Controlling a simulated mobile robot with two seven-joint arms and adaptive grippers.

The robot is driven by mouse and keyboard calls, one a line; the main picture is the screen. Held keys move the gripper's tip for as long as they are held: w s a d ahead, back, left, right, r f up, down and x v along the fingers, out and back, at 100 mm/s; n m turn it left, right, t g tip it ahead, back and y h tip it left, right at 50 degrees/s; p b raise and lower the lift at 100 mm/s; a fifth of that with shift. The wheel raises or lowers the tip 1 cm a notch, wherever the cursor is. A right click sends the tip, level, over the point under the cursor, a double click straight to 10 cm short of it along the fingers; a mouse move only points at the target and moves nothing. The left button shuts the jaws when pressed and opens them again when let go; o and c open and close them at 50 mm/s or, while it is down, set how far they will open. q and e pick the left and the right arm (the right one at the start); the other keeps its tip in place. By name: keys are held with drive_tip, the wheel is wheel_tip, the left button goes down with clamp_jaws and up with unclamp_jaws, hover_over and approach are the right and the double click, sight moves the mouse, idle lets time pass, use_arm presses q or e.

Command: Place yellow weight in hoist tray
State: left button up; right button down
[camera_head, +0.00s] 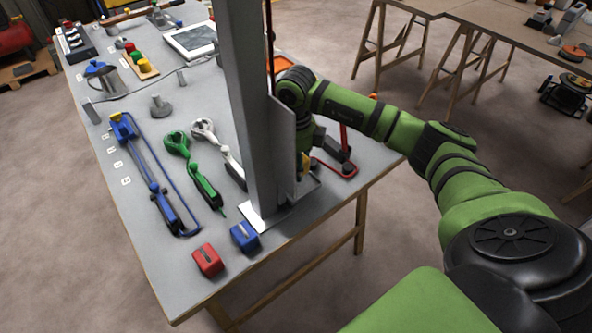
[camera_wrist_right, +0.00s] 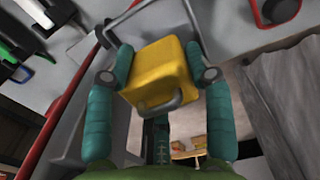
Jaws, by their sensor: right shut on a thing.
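The yellow weight (camera_wrist_right: 155,68), a block with a grey handle, sits between the teal fingers of my right gripper (camera_wrist_right: 163,72) in the right wrist view. The gripper is shut on it. In the head view my right gripper (camera_head: 305,160) is beside the grey hoist post (camera_head: 250,110), partly hidden by a grey upright plate. Only a sliver of yellow shows there. A small grey tray (camera_head: 309,187) shows low at the post's right side, just below the gripper. I cannot tell whether the weight touches it. My left gripper is not in view.
On the grey table (camera_head: 140,235), a red block (camera_head: 208,260) and a blue block (camera_head: 244,237) lie near the front edge. Blue (camera_head: 150,175), green (camera_head: 195,170) and white (camera_head: 218,145) tools lie left of the post. A red-framed tool (camera_head: 345,165) lies to its right.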

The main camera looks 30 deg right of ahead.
wheel_tip(320, 180, down, 3)
drive_tip(key=shift+f+p, duration=0.1)
drive_tip(key=shift+p, duration=0.5)
drive_tip(key=shift+f, duration=0.45)
drive_tip(key=shift+c, duration=2.3)
unclamp_jaws()
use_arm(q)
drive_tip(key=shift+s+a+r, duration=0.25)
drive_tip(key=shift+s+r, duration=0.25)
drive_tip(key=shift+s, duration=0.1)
